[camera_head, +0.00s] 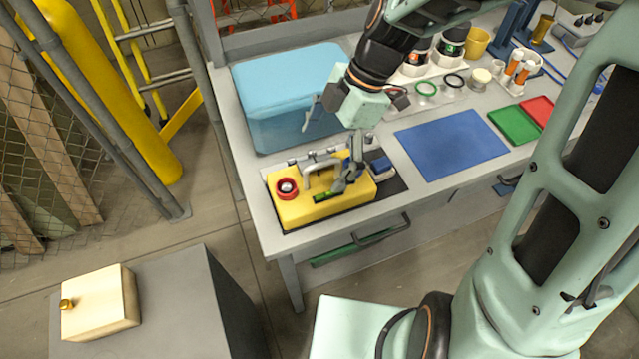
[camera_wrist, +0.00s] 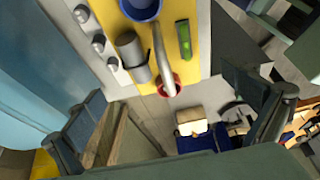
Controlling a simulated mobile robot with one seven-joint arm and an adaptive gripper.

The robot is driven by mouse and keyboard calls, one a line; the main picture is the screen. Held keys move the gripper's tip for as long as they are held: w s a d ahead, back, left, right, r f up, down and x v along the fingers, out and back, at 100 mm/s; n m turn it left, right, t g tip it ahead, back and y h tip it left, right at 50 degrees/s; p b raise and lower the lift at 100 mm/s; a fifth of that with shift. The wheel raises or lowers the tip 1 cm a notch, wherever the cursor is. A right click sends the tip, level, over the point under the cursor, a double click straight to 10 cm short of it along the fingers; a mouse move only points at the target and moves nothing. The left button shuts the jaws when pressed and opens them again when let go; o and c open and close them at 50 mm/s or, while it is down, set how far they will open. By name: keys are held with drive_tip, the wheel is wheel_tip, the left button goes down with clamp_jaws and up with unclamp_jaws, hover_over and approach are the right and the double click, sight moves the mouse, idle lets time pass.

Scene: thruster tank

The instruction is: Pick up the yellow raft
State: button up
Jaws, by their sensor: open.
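The yellow raft (camera_head: 300,213) lies on a dark mat at the table's front left corner in the head view. On its top are a pale arched handle (camera_head: 309,175), a red ring with a silver ball (camera_head: 287,187) and a green piece (camera_head: 322,197). My gripper (camera_head: 323,157) is open and empty above the raft, its fingers spread. One finger covers part of the raft's right end. In the wrist view the raft (camera_wrist: 188,72) is at the top centre, with the handle between the open fingers of my gripper (camera_wrist: 168,92). Contact cannot be told.
A light-blue water tank (camera_head: 285,85) stands behind the raft. A blue mat (camera_head: 450,145) lies to the right, with green (camera_head: 514,125) and red trays beyond. Jars and cups stand at the back right. A grey cabinet with a cream box (camera_head: 100,303) stands front left.

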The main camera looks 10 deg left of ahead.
sight(312, 184)
drive_tip(key=x, duration=0.7)
drive_tip(key=shift+s+d, duration=0.15)
drive_tip(key=shift+d, duration=0.05)
drive_tip(key=c, duration=1.1)
drive_tip(key=shift+r, duration=0.15)
